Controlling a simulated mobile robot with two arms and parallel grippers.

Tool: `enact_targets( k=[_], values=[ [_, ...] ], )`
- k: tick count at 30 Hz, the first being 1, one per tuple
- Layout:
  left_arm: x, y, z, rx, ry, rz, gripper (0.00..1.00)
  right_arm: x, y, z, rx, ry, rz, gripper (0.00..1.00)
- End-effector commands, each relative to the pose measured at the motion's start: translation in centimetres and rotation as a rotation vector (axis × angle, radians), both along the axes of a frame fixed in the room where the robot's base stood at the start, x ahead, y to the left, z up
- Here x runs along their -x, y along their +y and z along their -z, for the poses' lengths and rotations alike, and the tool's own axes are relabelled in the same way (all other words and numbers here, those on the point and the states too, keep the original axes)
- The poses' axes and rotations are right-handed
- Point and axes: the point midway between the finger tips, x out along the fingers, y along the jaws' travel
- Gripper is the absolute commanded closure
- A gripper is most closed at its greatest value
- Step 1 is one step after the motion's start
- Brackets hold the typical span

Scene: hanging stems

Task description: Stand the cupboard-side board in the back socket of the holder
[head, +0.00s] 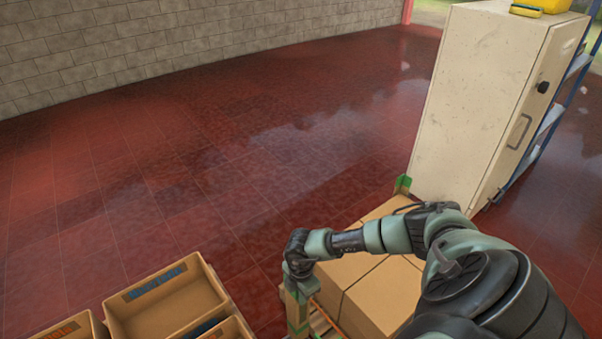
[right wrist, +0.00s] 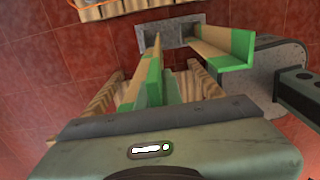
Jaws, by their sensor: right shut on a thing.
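My right gripper (right wrist: 158,92) is shut on an angled board (right wrist: 151,78) with a green near end. In the right wrist view, this board runs away from me towards the left part of a grey holder plate (right wrist: 197,21). I cannot tell whether its far end is inside a socket. A second green-ended angled board (right wrist: 222,45) reaches the right part of the plate. In the head view, my right gripper (head: 298,300) points down beside the cartons, and the holder is hidden. A green-topped corner board (head: 403,185) shows at the cartons' far corner, by the cupboard. My left gripper is not in view.
Cartons (head: 375,290) stand under my right forearm. A cream cupboard (head: 480,95) stands behind them at the right. Open tan bins (head: 165,301) sit at the lower left. The red tiled floor (head: 190,160) is clear across the middle.

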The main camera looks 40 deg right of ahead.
Motion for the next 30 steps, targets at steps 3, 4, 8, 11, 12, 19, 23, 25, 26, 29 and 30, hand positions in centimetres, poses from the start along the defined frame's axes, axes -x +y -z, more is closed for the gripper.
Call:
enact_targets(
  k=[3,4,8,11,12,19,23,25,26,29,30],
  values=[
    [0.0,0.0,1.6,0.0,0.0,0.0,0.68,-0.1,0.0,1.6,0.0,-0.001,0.0,1.0],
    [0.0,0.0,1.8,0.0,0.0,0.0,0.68,0.0,0.0,1.8,0.0,-0.001,0.0,1.0],
    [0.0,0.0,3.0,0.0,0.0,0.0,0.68,0.0,0.0,3.0,0.0,-0.001,0.0,1.0],
    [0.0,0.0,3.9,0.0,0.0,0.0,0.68,0.0,0.0,3.9,0.0,-0.001,0.0,1.0],
    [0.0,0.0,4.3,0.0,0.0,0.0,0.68,-0.1,0.0,4.3,0.0,-0.001,0.0,1.0],
    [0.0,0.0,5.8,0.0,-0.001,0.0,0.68,0.0,0.0,6.2,0.0,0.0,0.0,1.0],
    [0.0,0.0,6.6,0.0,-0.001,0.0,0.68,0.0,0.0,7.4,0.0,0.0,-0.001,1.0],
    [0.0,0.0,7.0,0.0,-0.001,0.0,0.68,0.0,0.0,8.0,0.001,0.0,-0.001,1.0],
    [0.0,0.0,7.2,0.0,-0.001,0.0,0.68,0.0,0.0,8.3,0.001,0.0,-0.001,1.0],
    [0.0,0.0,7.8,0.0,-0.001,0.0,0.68,0.0,0.0,9.2,0.0,-0.001,-0.001,1.0],
    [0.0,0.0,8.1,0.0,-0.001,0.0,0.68,0.0,0.1,9.5,-0.001,-0.001,-0.001,1.0]
  ],
)
